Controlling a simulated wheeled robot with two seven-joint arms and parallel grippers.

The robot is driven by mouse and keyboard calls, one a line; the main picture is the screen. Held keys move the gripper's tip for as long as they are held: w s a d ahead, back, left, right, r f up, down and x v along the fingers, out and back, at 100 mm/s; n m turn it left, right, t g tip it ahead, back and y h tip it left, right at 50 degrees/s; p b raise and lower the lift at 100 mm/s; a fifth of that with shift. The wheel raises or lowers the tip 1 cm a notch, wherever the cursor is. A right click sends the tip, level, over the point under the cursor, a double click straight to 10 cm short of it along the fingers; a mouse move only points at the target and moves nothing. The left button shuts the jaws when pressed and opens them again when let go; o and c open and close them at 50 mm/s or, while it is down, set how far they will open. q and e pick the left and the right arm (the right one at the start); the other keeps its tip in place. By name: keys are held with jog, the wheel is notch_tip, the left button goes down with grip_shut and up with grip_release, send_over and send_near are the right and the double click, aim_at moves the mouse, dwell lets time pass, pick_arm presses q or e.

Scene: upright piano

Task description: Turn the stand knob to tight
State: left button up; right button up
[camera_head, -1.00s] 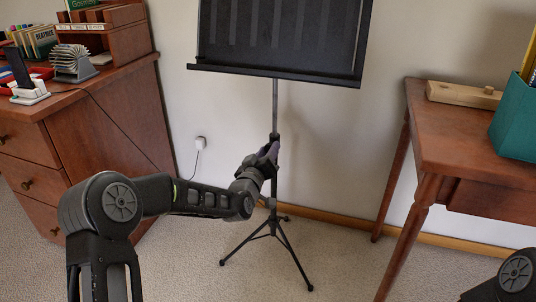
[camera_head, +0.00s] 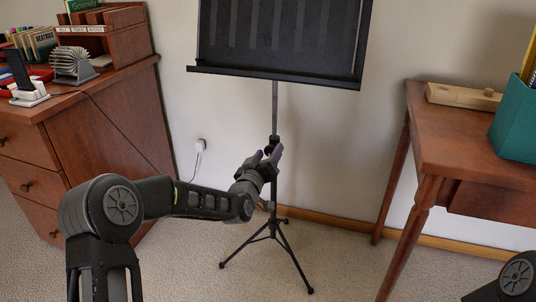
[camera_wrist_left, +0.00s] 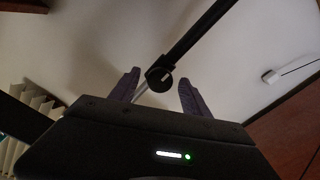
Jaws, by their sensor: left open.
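A black music stand (camera_head: 275,100) stands on a tripod between two wooden pieces of furniture. Its round black knob (camera_wrist_left: 158,79) shows in the left wrist view, with a small pale mark on its face, beside the dark pole. My left gripper (camera_head: 271,154) is at the pole, below the stand's desk. In the left wrist view my left gripper (camera_wrist_left: 159,77) is open, its purple fingers on either side of the knob, with visible gaps. The knob is hard to make out in the head view, where the gripper is in front of the pole. My right gripper is out of view.
A brown drawer desk (camera_head: 110,130) with books and small items stands at left. A wooden table (camera_head: 450,130) with a teal box (camera_head: 515,130) stands at right. A white wall plug (camera_head: 200,145) with a cord is behind. Carpet around the tripod is clear.

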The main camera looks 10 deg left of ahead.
pick_arm(q)
jog(key=shift+s, duration=0.55)
jog(key=s+p, duration=0.2)
jog(key=s, duration=0.4)
jog(key=shift+s+a, duration=0.3)
jog(key=shift+s, duration=0.1)
